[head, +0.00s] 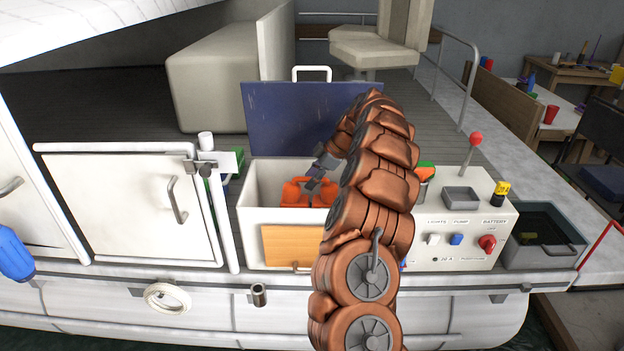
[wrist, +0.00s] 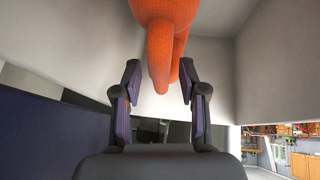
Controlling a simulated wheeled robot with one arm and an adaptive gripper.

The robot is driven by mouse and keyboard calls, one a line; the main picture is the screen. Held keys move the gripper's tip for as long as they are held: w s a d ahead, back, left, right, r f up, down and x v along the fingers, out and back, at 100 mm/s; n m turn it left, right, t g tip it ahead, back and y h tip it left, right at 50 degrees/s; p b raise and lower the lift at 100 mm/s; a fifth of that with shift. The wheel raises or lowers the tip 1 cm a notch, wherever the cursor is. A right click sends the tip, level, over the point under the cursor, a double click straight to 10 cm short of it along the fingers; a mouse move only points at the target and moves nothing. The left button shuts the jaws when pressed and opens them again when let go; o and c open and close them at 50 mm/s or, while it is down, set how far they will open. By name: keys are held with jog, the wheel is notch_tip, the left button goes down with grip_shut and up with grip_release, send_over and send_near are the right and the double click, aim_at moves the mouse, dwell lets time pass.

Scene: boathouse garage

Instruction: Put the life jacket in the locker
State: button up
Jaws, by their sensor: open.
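The orange life jacket (head: 294,190) lies inside the open white locker (head: 256,185), whose dark blue lid (head: 275,115) stands raised behind it. The locker's front wall and my arm hide part of the jacket. My gripper (head: 312,184) is at the locker opening, just at the jacket's upper right, fingers pointing down. In the wrist view the jacket (wrist: 165,30) shows in front of and between the two spread fingers (wrist: 159,85), with pale locker walls around. The fingers are open and not closed on it; whether they touch it, I cannot tell.
A panel with switches and a red-knobbed lever (head: 475,139) stands right of the locker. A grey bin (head: 543,258) is farther right. A white cabinet door (head: 130,205) is at left, near a white post (head: 206,142). A beige seat (head: 375,45) is behind.

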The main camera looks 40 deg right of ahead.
jog(key=b+v, duration=0.3)
jog(key=v, duration=0.8)
jog(key=shift+r, duration=0.2)
jog(key=shift+s+d, duration=0.1)
jog(key=shift+d, duration=0.05)
jog(key=s+a+r+m+g, duration=0.1)
jog(key=s+a, duration=0.2)
jog(key=a, duration=0.7)
jog(key=s+a+r+m+g, duration=0.15)
jog(key=s+a, duration=0.25)
jog(key=a, duration=0.7)
jog(key=s+a+r+m+g, duration=0.1)
jog(key=s+a+g, duration=0.15)
jog(key=a, duration=0.75)
jog(key=s+a+f+m+h, duration=0.1)
jog(key=s+f, duration=0.3)
jog(key=s, duration=0.6)
jog(key=s+a+f+m+g+h, duration=0.1)
jog(key=s+f+m, duration=0.3)
jog(key=s, duration=0.6)
jog(key=s+a+f+m+h, duration=0.2)
jog(key=s+f, duration=0.2)
jog(key=s, duration=0.7)
jog(key=shift+a+f+g, duration=0.25)
jog(key=shift+a+g, duration=0.1)
jog(key=shift+g, duration=0.05)
